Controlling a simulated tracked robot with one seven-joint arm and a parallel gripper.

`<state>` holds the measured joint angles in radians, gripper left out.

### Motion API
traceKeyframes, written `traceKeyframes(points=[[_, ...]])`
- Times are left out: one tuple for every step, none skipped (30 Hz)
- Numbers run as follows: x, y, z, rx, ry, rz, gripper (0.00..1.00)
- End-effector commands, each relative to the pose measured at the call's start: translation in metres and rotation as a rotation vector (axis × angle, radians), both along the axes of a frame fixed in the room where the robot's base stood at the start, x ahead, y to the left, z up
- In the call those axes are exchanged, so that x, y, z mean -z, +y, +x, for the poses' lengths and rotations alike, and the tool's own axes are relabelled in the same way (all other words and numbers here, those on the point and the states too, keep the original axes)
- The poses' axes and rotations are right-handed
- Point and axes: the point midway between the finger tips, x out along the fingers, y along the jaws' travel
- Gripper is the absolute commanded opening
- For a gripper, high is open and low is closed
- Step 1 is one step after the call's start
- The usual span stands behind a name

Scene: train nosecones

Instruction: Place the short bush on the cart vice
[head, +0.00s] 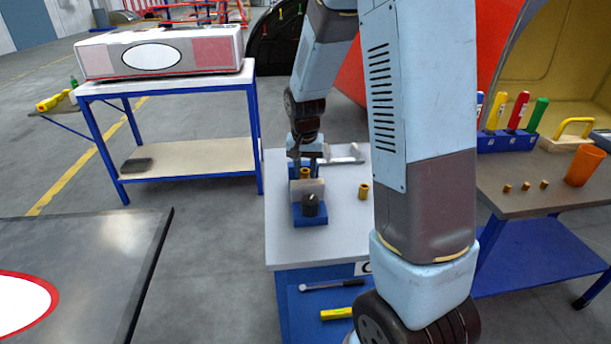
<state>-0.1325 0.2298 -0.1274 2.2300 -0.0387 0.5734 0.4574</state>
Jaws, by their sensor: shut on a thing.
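The cart (345,240) has a light grey top and a blue body. On it stands the vice (311,188), with a blue base, a pale jaw block and a dark round knob in front. My gripper (305,171) points down over the back of the vice, shut on a small brass-coloured bush (305,173), which I take for the short bush. The bush is at the vice's jaws, behind the pale block; its lower part is hidden, so I cannot tell whether it touches the vice. Another brass bush (363,191) stands upright on the cart top, right of the vice.
A grey metal piece (346,153) lies at the cart's back. A wrench (332,284) and a yellow tool (336,313) are on its lower shelf. The right bench (500,185) holds several small bushes and an orange cup (583,166). The cart top's front left is clear.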

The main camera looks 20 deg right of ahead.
Motion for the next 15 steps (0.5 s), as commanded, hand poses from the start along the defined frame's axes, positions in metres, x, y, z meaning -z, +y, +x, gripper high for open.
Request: traceKeyframes(points=[[0.009, 0.0, -0.001, 0.0, 0.004, -0.001, 0.0], [0.013, 0.0, -0.001, 0.0, 0.004, -0.001, 0.0], [0.018, -0.001, -0.001, 0.001, 0.003, 0.0, 0.0], [0.02, -0.001, -0.001, 0.001, 0.002, 0.0, 0.0], [0.022, -0.001, -0.001, 0.001, 0.001, 0.0, 0.0], [0.023, -0.001, -0.001, 0.001, 0.001, 0.0, 0.0], [0.023, -0.001, -0.001, 0.001, 0.001, 0.001, 0.0], [0.023, -0.001, -0.001, 0.001, 0.0, 0.0, 0.0], [0.023, -0.001, -0.001, 0.001, 0.0, 0.0, 0.0], [0.023, -0.001, -0.001, 0.001, 0.0, 0.0, 0.0], [0.023, -0.001, -0.001, 0.001, 0.0, 0.0, 0.0], [0.023, -0.001, -0.001, 0.001, 0.0, 0.0, 0.0], [0.023, -0.001, -0.001, 0.001, 0.0, 0.0, 0.0], [0.024, -0.001, -0.001, 0.001, 0.001, 0.001, 0.0], [0.025, -0.001, -0.001, 0.001, 0.001, 0.0, 0.0]])
